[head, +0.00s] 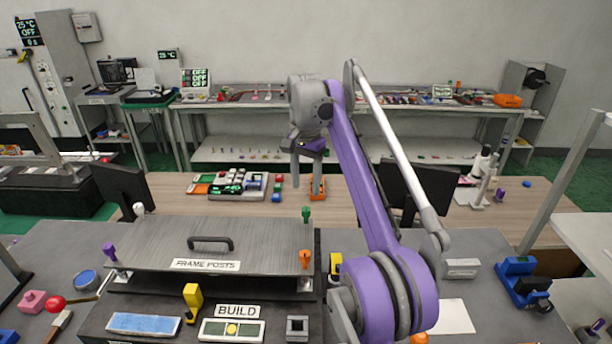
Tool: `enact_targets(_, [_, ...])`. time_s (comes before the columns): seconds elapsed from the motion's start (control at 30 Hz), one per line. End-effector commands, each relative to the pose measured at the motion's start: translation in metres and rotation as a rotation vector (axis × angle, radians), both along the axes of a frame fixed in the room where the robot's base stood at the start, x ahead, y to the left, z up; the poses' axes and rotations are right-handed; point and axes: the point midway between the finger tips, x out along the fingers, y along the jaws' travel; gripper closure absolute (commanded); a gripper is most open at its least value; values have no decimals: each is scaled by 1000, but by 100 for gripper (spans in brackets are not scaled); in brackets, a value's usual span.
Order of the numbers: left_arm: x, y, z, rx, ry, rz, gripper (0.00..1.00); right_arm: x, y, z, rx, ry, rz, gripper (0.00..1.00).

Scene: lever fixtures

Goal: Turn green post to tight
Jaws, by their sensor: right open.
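The green post (306,213) stands upright at the back right corner of the grey plate labelled FRAME POSTS (150,238). Its top handle is small here, so I cannot tell its turn angle or any tight mark. My right gripper (304,166) is open and hangs above and behind the green post in the picture, apart from it. Nothing shows between its fingers. An orange post (305,260) is at the front right corner, a purple post (110,250) at the front left and a white post (138,209) at the back left. My left gripper is not in view.
A dark handle (210,243) rises from the plate. A yellow lever (192,298) and the BUILD panel (232,330) are in front. A red ball-ended lever (56,303) is at left. A dark monitor (415,190) stands behind my right arm.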

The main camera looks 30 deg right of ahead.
Motion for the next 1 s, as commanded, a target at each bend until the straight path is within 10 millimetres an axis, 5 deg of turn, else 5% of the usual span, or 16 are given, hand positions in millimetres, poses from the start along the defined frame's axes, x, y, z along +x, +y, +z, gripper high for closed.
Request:
enact_targets(0.3, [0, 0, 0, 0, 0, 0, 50, 0, 0, 20, 0, 0, 0, 42])
enact_targets(1.0, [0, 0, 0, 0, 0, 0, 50, 0, 0, 20, 0, 0, 0, 42])
